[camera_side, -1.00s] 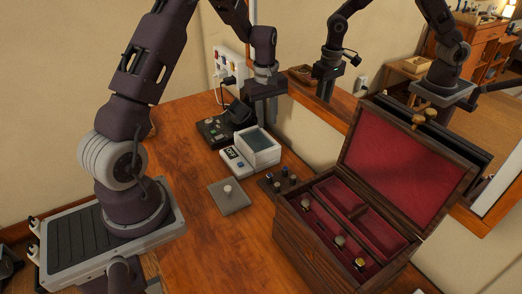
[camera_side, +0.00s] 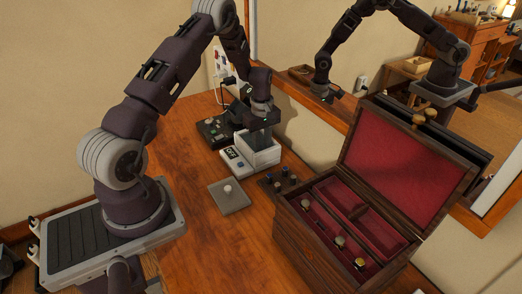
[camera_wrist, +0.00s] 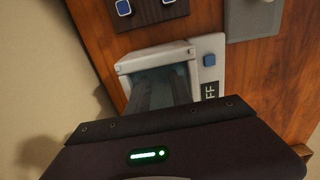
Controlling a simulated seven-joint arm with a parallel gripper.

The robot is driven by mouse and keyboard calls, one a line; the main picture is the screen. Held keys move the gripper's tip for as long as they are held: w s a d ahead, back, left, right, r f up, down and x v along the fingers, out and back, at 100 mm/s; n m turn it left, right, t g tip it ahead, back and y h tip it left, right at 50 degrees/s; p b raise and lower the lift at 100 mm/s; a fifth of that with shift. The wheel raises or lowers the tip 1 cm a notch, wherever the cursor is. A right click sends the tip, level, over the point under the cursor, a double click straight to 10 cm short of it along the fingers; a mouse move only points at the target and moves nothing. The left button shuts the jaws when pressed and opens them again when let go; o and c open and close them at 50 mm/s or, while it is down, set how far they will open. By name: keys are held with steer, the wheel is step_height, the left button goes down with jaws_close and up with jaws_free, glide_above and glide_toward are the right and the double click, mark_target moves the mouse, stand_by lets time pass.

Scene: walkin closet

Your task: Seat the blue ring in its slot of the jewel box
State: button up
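The jewel box (camera_side: 300,250) stands open at the right in the side view, its lid leaning back and its lining red. Several small rings or knobs, some gold, sit along its front row (camera_side: 339,241). My gripper (camera_side: 262,135) points down into a white open-topped tank (camera_side: 262,158). In the wrist view my gripper's fingers (camera_wrist: 165,90) reach into the tank (camera_wrist: 130,66), which has a bluish inside. Whether the fingers are apart or hold anything is unclear. I cannot make out the blue ring; the tank's inside is mostly hidden by the fingers.
A panel marked OFF with a blue button (camera_wrist: 209,60) adjoins the tank. A dark block with several blue-topped posts (camera_side: 280,182) stands between tank and jewel box. A grey plate with a pale knob (camera_side: 229,196) lies in front. A dark device (camera_side: 212,130) is behind; a mirror stands behind the box.

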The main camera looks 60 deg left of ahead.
mark_target(262, 147)
jaws_close()
steer(key=shift+r, duration=0.1)
steer(key=shift+r, duration=2.2)
